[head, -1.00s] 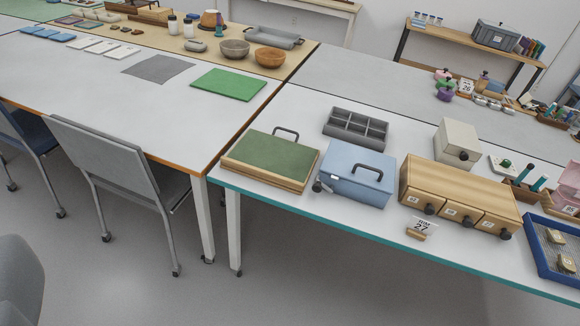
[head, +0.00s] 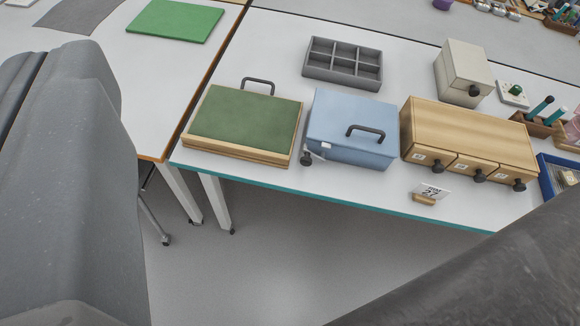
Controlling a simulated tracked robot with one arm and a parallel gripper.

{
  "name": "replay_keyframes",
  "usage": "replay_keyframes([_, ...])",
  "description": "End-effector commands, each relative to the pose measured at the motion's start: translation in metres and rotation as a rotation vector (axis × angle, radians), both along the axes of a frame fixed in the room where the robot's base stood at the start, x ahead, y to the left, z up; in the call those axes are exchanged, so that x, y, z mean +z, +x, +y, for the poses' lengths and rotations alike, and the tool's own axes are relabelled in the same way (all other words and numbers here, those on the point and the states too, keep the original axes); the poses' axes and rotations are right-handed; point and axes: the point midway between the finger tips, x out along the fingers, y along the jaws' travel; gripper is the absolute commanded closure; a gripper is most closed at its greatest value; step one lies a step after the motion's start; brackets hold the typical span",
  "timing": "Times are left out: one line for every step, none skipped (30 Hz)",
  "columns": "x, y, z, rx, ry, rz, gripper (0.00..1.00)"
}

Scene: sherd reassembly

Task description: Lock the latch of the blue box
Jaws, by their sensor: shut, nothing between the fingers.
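The blue box (head: 345,116) stands on the white table near its teal front edge. Its lid looks closed, with a dark handle (head: 366,132) on top. A dark knob (head: 306,158) sits at its front left corner, next to a small white patch (head: 326,146). This looks like the latch, but it is too small to tell how it is set. My gripper's fingertips do not show in this view. Nothing is seen touching the box.
A green-topped wooden case (head: 241,121) stands close left of the box, wooden drawers (head: 467,134) close right. A grey divided tray (head: 343,64) lies behind. Large grey shapes cover the left side and lower right corner.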

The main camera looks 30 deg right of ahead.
Motion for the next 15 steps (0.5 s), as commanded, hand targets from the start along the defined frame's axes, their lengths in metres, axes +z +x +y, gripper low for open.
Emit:
replay_keyframes([-0.001, 0.002, 0.001, 0.003, -0.002, 0.001, 1.0])
replay_keyframes([-0.002, 0.005, 0.001, 0.005, -0.006, 0.001, 1.0])
replay_keyframes([-0.005, 0.012, 0.003, 0.012, -0.012, 0.0, 1.0])
replay_keyframes([-0.008, 0.018, 0.005, 0.019, -0.018, -0.001, 1.0])
replay_keyframes([-0.013, 0.027, 0.003, 0.028, -0.028, -0.001, 1.0])
replay_keyframes([-0.021, 0.04, 0.0, 0.042, -0.044, 0.002, 1.0])
replay_keyframes([-0.027, 0.052, 0.001, 0.051, -0.057, -0.002, 1.0])
replay_keyframes([-0.034, 0.064, 0.003, 0.061, -0.07, -0.006, 1.0])
replay_keyframes([-0.044, 0.08, 0.006, 0.072, -0.094, -0.012, 1.0])
replay_keyframes([-0.054, 0.094, 0.008, 0.08, -0.111, -0.015, 1.0])
replay_keyframes([-0.064, 0.108, 0.01, 0.086, -0.131, -0.019, 1.0])
replay_keyframes([-0.078, 0.124, 0.012, 0.092, -0.155, -0.024, 1.0])
replay_keyframes([-0.089, 0.137, 0.013, 0.093, -0.174, -0.029, 1.0])
replay_keyframes([-0.102, 0.148, 0.014, 0.095, -0.196, -0.029, 1.0])
replay_keyframes([-0.115, 0.163, 0.014, 0.092, -0.221, -0.039, 1.0])
